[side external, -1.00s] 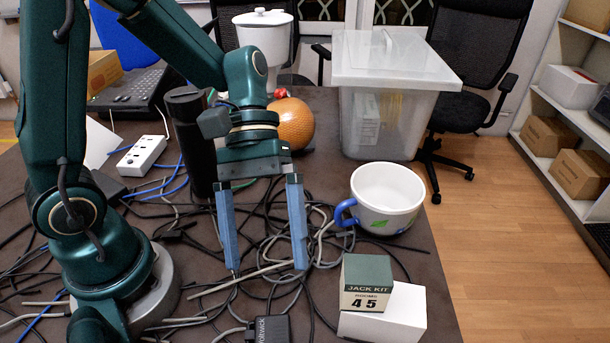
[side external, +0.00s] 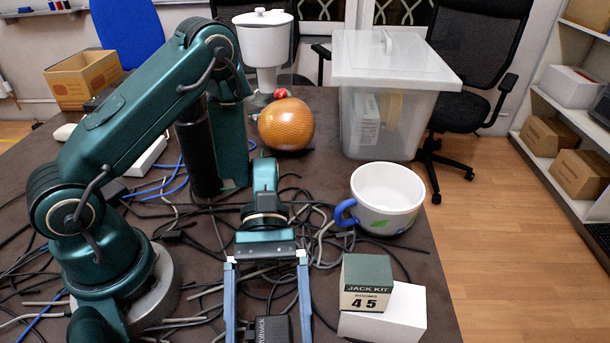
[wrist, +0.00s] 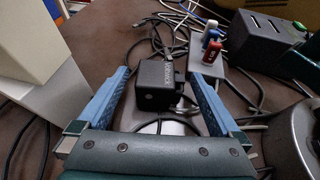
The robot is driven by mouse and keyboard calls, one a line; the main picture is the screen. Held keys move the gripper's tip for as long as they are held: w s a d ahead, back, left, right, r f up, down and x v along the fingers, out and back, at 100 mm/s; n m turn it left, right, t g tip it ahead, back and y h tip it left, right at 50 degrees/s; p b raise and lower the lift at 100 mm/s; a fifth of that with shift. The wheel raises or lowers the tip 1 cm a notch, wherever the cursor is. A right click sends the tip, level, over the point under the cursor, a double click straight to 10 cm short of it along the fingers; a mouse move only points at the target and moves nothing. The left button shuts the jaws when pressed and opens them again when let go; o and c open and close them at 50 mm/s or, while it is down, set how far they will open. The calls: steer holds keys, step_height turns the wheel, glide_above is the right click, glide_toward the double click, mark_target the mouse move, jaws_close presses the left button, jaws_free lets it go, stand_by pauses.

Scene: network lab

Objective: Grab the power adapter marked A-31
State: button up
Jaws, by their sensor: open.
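A black power adapter (side external: 273,330) with light lettering like "Voltwick" lies at the near edge of the side external view, partly cut off. In the wrist view the black adapter (wrist: 157,88) lies between my finger lines, with a cable beside it. I cannot read an A-31 mark on it. My gripper (side external: 267,333) is open and points down toward the adapter, one blue finger on each side. In the wrist view my gripper (wrist: 160,75) is empty, its fingers apart from the adapter. I cannot tell its exact height.
Tangled cables (side external: 210,225) cover the table around the adapter. A green jack kit box (side external: 366,275) and a white box (side external: 400,315) stand close on the right. A white mug (side external: 388,195) stands behind them. A block with red and blue sticks (wrist: 211,48) lies beyond the adapter.

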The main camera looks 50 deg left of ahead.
steer(key=shift+s+d+f, duration=0.25)
steer(key=shift+s+d, duration=0.1)
steer(key=shift+d, duration=0.1)
steer(key=c, duration=1.5)
steer(key=shift+r, duration=0.1)
steer(key=shift+c, duration=0.2)
